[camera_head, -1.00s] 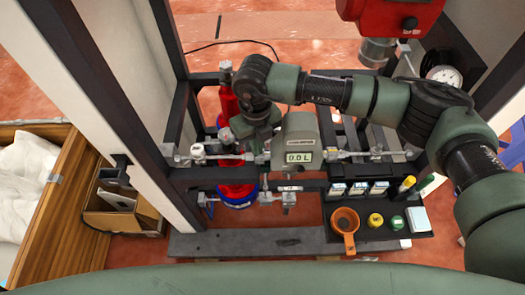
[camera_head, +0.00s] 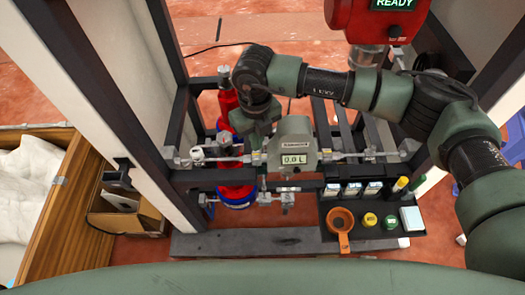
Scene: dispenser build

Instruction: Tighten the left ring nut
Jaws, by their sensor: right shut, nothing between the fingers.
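A grey-green meter (camera_head: 296,138) with a "0.0 L" display sits in a horizontal pipe run on the dark frame. The left ring nut (camera_head: 257,158) is a small fitting at the meter's left side, where the left pipe joins it. My right gripper (camera_head: 260,139) points down just above this joint, close to the meter's left face. It is shut with nothing between its fingers. Its fingertips are partly hidden, and I cannot tell whether they touch the nut. My left gripper is not in view.
A red bottle (camera_head: 229,110) stands behind the left pipe. A black tray (camera_head: 373,239) at front right holds an orange cup (camera_head: 341,222), yellow and green caps and a white box. A red machine (camera_head: 372,20) showing "READY" hangs at top right. A cardboard box (camera_head: 128,212) is at left.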

